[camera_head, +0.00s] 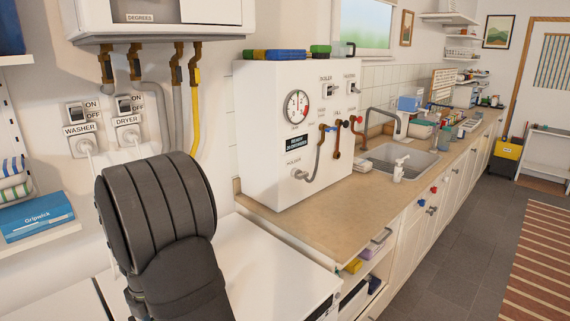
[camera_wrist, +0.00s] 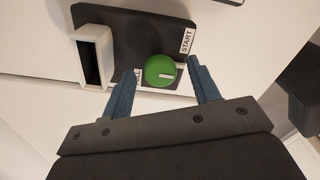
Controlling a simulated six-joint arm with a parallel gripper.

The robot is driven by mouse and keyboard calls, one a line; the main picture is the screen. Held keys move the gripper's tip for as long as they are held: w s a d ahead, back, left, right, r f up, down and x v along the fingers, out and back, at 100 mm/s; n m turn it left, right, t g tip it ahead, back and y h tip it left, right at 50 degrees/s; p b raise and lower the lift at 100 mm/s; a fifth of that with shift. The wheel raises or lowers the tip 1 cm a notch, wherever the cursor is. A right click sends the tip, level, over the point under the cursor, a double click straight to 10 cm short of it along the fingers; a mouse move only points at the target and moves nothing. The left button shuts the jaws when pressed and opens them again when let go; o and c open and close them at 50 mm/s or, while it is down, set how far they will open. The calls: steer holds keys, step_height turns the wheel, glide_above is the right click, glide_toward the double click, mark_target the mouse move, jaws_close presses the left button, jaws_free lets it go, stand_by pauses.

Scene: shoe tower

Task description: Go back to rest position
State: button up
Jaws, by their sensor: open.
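My gripper (camera_wrist: 161,66) shows in the wrist view with its two blue fingers spread apart. A round green knob (camera_wrist: 158,72) with a pale mark lies between the fingertips in the picture. Clear gaps show on at least part of both sides, and I cannot tell how far the tips are from the panel. The knob is on a dark panel (camera_wrist: 130,30) with a START label (camera_wrist: 187,41) and another label partly hidden by the left finger. In the head view, my dark arm fills the lower left and the fingers are hidden.
A white box-shaped part (camera_wrist: 93,55) with a dark opening stands left of the knob. In the head view, a white control box (camera_head: 270,140) with a gauge stands on the wooden counter (camera_head: 330,215) beside my arm. WASHER and DRYER switches (camera_head: 83,111) are on the wall behind it.

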steer(key=m, duration=1.3)
stand_by(0.5)
steer(key=n, duration=1)
stand_by(0.5)
stand_by(0.6)
